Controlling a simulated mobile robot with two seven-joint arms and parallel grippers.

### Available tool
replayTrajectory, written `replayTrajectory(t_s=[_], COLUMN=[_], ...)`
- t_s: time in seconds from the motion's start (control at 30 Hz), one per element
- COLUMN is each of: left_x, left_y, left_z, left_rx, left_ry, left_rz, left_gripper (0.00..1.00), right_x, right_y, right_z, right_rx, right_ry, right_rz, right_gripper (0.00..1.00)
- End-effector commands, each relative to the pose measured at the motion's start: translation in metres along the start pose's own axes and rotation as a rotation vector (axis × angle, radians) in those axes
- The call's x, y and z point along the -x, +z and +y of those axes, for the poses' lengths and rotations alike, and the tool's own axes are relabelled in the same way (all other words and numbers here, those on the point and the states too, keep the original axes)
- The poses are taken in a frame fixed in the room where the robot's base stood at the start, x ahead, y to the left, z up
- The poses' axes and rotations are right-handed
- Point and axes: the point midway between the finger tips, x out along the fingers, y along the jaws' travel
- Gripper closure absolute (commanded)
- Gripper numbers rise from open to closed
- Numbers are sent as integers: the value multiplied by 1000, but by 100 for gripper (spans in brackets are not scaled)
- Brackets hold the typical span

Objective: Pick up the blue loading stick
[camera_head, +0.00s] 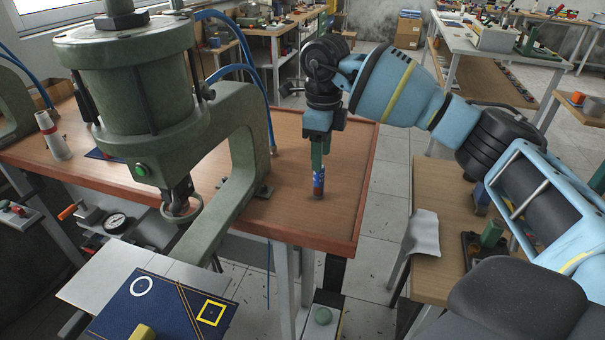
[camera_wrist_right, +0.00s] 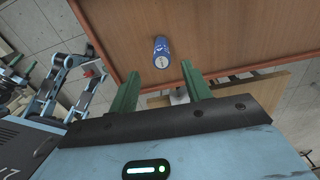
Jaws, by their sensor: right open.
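The blue loading stick (camera_head: 318,186) is a short upright cylinder on the brown table, blue with some red in the head view. In the right wrist view it shows as a blue cylinder with a pale end (camera_wrist_right: 161,52). My right gripper (camera_head: 317,166) points down at it, its green fingers overlapping the stick's upper part in the head view. In the right wrist view my right gripper (camera_wrist_right: 160,73) is open, with the stick just beyond the fingertips, roughly centred between them. Nothing is held. My left gripper is not in view.
A large green press (camera_head: 140,100) stands on the brown table (camera_head: 290,215) left of my right gripper. A blue hose runs behind its frame. The table's raised right edge is close to the stick. A blue panel (camera_head: 165,305) with white and yellow markings lies in front.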

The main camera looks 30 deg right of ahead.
Motion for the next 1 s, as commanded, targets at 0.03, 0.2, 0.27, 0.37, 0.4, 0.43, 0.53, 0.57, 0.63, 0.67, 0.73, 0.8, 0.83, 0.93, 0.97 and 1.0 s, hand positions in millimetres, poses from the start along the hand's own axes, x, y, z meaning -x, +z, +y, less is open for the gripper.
replayTrajectory(t_s=[0.03, 0.2, 0.27, 0.37, 0.4, 0.43, 0.53, 0.57, 0.63, 0.67, 0.73, 0.8, 0.83, 0.93, 0.97, 1.0], left_x=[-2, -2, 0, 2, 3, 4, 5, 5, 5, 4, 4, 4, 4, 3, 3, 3], left_y=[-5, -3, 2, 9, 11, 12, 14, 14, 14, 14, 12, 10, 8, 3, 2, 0], left_z=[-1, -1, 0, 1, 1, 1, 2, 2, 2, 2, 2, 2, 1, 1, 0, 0], left_rx=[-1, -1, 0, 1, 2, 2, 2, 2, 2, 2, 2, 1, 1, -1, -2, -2], left_ry=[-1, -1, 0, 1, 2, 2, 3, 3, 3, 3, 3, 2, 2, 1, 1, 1], left_rz=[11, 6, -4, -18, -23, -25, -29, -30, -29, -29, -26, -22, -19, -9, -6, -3], left_gripper=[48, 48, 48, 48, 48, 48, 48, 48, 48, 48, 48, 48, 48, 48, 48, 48], right_x=[0, 1, 1, -3, -6, -9, -20, -22, -26, -26, -26, -30, -34, -48, -52, -58], right_y=[0, 0, 0, 0, 0, 0, 0, 0, 0, 0, 0, 0, 0, 0, 0, 0], right_z=[0, 0, 0, 0, 0, 0, 0, 0, 0, 0, 0, 0, 0, 0, 0, 0], right_rx=[-1, -1, -1, -1, -1, -1, 0, 0, 0, 0, 0, 0, 0, 0, 0, 0], right_ry=[-1, -1, -1, 0, 0, 0, 1, 1, 0, 0, 0, 0, 0, 0, 0, 0], right_rz=[0, 0, 0, 0, 1, 1, 0, 0, 0, -1, -1, -1, 0, 1, 1, 0], right_gripper=[51, 51, 51, 51, 51, 51, 51, 51, 51, 51, 51, 51, 51, 51, 51, 51])
